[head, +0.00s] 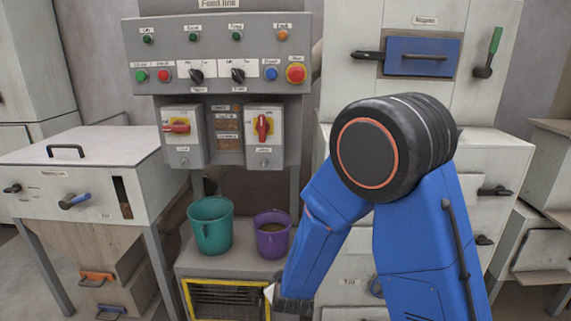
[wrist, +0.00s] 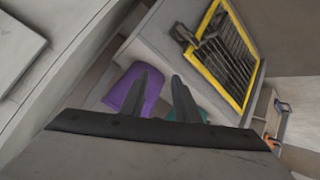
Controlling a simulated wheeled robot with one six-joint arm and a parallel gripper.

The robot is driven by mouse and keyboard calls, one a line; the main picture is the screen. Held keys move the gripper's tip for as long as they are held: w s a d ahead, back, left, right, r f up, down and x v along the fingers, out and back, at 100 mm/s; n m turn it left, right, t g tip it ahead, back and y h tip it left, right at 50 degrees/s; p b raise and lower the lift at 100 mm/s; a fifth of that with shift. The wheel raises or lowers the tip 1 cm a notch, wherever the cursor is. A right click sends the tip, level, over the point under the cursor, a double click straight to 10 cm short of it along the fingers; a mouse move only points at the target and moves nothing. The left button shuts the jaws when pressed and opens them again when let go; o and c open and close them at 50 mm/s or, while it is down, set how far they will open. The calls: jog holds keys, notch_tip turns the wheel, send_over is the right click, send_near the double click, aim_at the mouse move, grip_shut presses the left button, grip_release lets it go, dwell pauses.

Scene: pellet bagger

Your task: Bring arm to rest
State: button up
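My blue arm (head: 325,215) reaches up and then bends down at a large black joint on the right of the head view. My gripper (wrist: 161,76) shows two dark fingers standing apart in the wrist view, with nothing held between them. In the head view its end is low, near the bottom edge in front of the bucket stand, and its fingers are not clear there. A purple bucket (head: 271,236) and a teal bucket (head: 211,226) stand upright on the stand. In the wrist view the purple bucket (wrist: 122,90) and teal bucket show beyond the fingers.
The grey control panel (head: 222,55) with buttons and two red-handled switches rises behind the buckets. A yellow-framed grille (head: 228,300) is on the stand's front. A white-topped cabinet (head: 100,165) stands left, and a tall pale cabinet (head: 490,150) stands behind my arm.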

jog(key=s+d+r+m+g+y, duration=0.1)
jog(key=s+d+r+m, duration=0.1)
jog(key=s+d+r, duration=0.45)
jog(key=s+d+r+m+g+y, duration=0.1)
jog(key=s+d+r+g, duration=0.15)
jog(key=d+r, duration=0.7)
jog(key=s+d+r+m+h, duration=0.1)
jog(key=s+d+r, duration=0.2)
jog(key=s, duration=0.5)
jog(key=s+d+r+m+g+h, duration=0.1)
jog(key=s+d+r+m, duration=0.1)
jog(key=s+d, duration=0.4)
jog(key=s+d+r+m+g+h, duration=0.1)
jog(key=s+d+r, duration=0.3)
jog(key=s, duration=0.6)
jog(key=shift+s+d, duration=0.15)
jog(key=shift+d, duration=0.45)
